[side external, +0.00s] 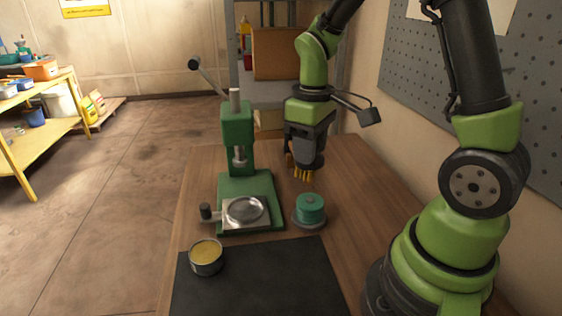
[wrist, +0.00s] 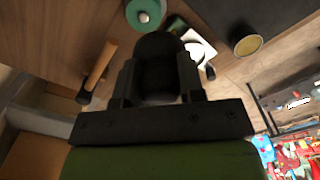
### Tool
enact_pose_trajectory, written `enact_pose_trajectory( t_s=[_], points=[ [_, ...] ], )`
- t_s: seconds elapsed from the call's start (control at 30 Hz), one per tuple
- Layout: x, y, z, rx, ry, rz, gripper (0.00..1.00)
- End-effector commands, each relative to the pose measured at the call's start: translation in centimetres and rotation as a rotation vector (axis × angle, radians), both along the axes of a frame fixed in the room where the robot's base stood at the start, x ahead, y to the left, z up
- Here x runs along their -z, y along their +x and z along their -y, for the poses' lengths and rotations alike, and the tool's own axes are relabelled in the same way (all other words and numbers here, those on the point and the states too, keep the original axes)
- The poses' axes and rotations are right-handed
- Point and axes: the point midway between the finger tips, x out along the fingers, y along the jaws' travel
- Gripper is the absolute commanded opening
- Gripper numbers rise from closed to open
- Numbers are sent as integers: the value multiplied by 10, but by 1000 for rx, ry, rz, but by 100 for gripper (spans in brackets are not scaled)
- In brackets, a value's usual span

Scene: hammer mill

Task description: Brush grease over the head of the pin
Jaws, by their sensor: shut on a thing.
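An open tin of yellowish grease (side external: 206,252) stands on the black mat (side external: 270,285).
A green press (side external: 238,140) with a raised lever and a metal plate (side external: 230,222) at its foot stands left of the cylinder. A wooden-handled tool (wrist: 101,64) lies on the bench in the wrist view. The wall pegboard (side external: 440,80) is at the right.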

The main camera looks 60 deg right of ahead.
Motion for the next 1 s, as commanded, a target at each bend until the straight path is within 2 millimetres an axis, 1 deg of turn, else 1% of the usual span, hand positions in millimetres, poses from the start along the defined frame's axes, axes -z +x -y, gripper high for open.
enact_pose_trajectory(
  t_s=[0.03,0.1,0.33,0.97,1.0],
  points=[
    [0,-4,7,-2,0,0,17],
    [1,-7,13,-14,0,0,17],
    [13,-8,14,-23,1,-3,17],
    [69,-8,14,-23,1,-3,17],
    [76,-9,14,-23,2,-6,17]
  ],
)
